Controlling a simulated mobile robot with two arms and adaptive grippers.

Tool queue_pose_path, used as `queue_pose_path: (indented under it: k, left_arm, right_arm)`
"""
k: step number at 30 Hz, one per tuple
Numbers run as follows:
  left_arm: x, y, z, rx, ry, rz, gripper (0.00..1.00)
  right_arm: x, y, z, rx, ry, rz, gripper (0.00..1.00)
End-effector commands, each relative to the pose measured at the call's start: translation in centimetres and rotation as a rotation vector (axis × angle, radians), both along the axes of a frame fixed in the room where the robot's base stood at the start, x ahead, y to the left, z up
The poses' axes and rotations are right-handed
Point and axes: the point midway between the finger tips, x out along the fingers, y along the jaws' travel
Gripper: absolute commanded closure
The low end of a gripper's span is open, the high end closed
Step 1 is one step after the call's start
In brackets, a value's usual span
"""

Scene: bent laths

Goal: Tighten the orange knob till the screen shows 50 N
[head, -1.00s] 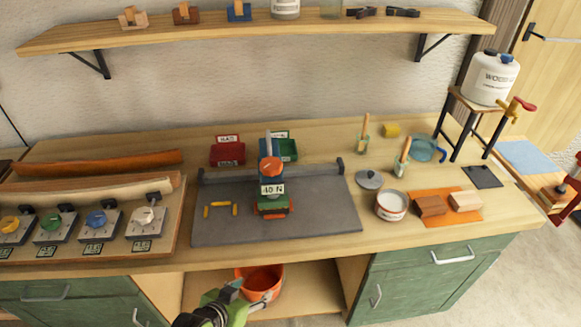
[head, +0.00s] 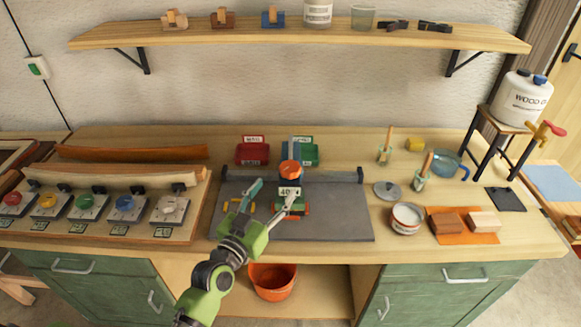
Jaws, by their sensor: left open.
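The orange knob (head: 290,167) sits on top of a small press-like device that stands on the grey board. The screen (head: 288,191) below the knob starts with 40; the rest of it is hard to read. My left gripper (head: 274,190) is in front of the device, left of and below the knob in the picture. Its two fingers are spread and nothing shows between them. One finger lies close to the device's front, and I cannot tell whether it touches. My right gripper is out of view.
A grey board (head: 340,215) fills the bench middle. Red (head: 252,155) and green (head: 308,154) bins stand behind it. A rack with several coloured dials (head: 125,205) is at left. A white tub (head: 405,218) and blocks are at right. An orange bucket (head: 272,282) sits below.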

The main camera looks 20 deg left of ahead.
Motion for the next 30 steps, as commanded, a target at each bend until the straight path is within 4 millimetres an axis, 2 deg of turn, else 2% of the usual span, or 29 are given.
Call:
queue_pose_path:
  k: [1, 6, 15, 21, 29, 30]
  left_arm:
    - [1.2, -0.2, 0.3, 0.000, -0.001, 0.000, 0.44]
    - [4.8, -0.7, 0.3, 0.000, 0.000, -0.001, 0.44]
    - [9.3, -1.4, 0.1, 0.000, 0.001, -0.002, 0.44]
    - [10.3, -1.5, 0.0, 0.001, 0.002, -0.002, 0.44]
    - [10.4, -1.5, 0.0, 0.000, 0.002, -0.002, 0.44]
    - [10.4, -1.5, 0.0, 0.000, 0.002, -0.002, 0.51]
  right_arm:
    - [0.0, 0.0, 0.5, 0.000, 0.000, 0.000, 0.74]
    - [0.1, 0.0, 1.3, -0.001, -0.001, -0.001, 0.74]
    - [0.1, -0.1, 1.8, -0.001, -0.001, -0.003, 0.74]
    - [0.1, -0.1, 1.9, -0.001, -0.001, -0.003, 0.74]
    - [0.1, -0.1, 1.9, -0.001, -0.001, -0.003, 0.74]
    - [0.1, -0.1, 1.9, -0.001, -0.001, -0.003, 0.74]
